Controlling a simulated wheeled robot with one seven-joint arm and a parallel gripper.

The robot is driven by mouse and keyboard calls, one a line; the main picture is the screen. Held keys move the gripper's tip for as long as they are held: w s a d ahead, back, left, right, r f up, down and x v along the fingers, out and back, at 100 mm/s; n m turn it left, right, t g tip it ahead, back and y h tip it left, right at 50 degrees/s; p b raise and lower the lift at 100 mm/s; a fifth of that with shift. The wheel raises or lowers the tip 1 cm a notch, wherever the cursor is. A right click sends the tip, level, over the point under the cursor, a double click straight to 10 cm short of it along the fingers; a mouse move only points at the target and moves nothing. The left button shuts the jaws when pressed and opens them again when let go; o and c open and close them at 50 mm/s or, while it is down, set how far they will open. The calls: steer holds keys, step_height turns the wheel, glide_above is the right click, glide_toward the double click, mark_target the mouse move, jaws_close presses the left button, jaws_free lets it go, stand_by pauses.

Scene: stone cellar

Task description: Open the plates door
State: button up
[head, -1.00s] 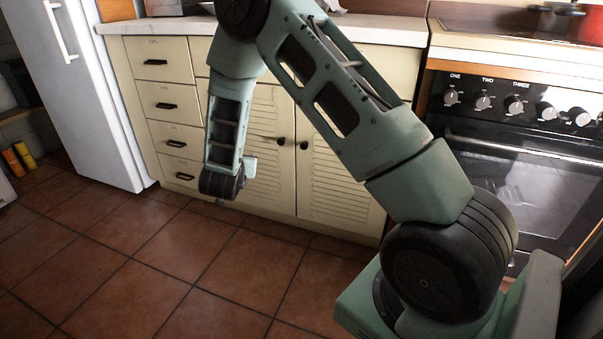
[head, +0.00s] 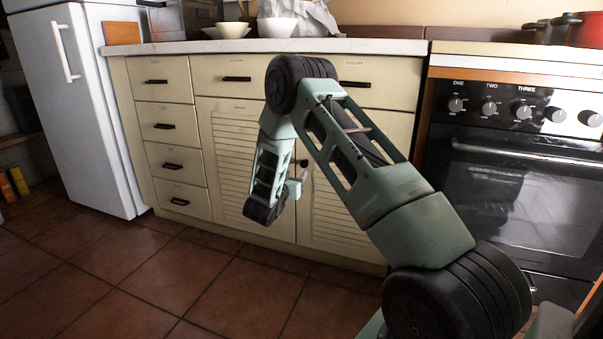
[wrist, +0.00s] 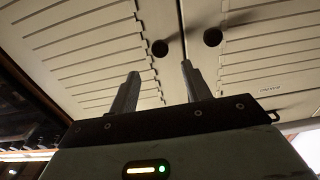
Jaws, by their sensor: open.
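Two cream louvred cabinet doors stand side by side under the counter, a left door (head: 228,165) and a right door (head: 330,222). Both look shut. My arm covers part of both in the head view. The door labels are too small to read, so I cannot tell which is the plates door. In the wrist view two dark round knobs, a left one (wrist: 160,47) and a right one (wrist: 212,37), flank the seam between the doors. My gripper (wrist: 160,69) is open and empty. Its fingers point toward the knobs, apparently apart from them. The head view mostly hides the fingers.
Cream drawers (head: 168,132) with dark handles stand left of the doors. A white fridge (head: 75,100) is at far left and a black oven (head: 520,200) at right. Bowls (head: 272,27) sit on the counter (head: 200,47). Tiled floor (head: 130,285) is clear in front.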

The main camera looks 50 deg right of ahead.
mark_target(303, 164)
steer(key=b+x, duration=0.2)
steer(key=x, duration=0.5)
steer(key=shift+w+d, duration=0.15)
steer(key=shift+d, duration=0.1)
steer(key=shift+c, duration=0.3)
jaws_close()
